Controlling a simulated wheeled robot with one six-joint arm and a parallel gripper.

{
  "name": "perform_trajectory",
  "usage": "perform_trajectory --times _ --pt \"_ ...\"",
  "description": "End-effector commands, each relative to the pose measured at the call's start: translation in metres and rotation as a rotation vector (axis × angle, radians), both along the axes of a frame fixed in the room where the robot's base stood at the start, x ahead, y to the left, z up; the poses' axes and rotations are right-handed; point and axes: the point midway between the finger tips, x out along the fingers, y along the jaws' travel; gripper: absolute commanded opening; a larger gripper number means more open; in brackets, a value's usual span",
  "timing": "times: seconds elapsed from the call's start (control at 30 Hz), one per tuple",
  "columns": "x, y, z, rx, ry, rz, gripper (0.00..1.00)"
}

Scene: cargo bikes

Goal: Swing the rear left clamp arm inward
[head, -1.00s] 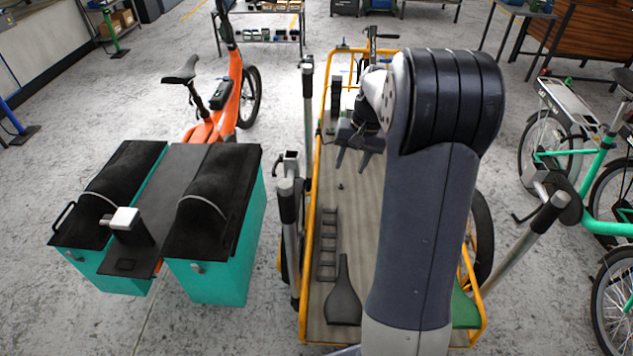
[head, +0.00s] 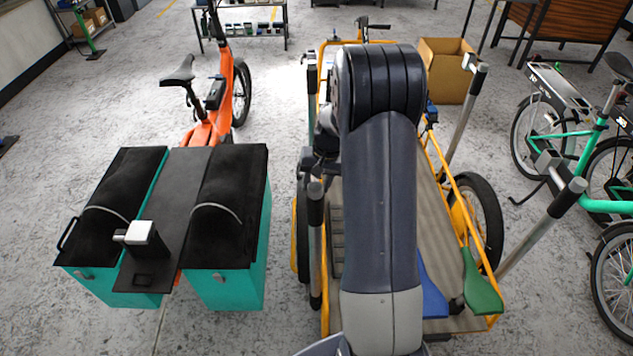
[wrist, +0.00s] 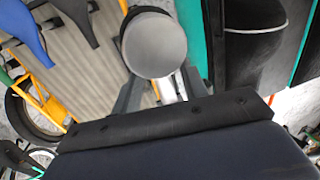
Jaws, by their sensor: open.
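The near-left clamp arm (head: 316,240) is an upright metal post with a black grip, beside the cargo bike's bed on its left. In the wrist view a round grey post end (wrist: 155,45), apparently the same clamp arm, stands between the fingers. My gripper (wrist: 160,82) is open around it; its fingertips are partly hidden behind the round end, and I cannot tell whether they touch it. In the head view my gripper (head: 315,163) is just beyond the post, mostly behind my arm. Another upright post (head: 312,80) stands at the far left.
The orange-framed cargo bed (head: 430,205) holds a blue paddle-shaped piece (head: 431,290) and a green one (head: 481,285). Tilted posts (head: 467,115) and (head: 530,235) stand at right. Teal panniers (head: 235,290) are left, with a narrow floor gap between. A cardboard box (head: 447,75) stands behind.

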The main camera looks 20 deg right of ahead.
Motion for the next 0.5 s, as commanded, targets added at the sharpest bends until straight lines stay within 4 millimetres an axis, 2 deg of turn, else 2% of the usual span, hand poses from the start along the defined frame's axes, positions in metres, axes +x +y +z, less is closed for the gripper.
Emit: perform_trajectory --times 0.3,0.5 --pt "0.0001 0.0005 -0.0027 0.000 0.001 0.000 0.41" --pt "0.0001 0.0005 -0.0025 0.000 0.000 0.000 0.24"
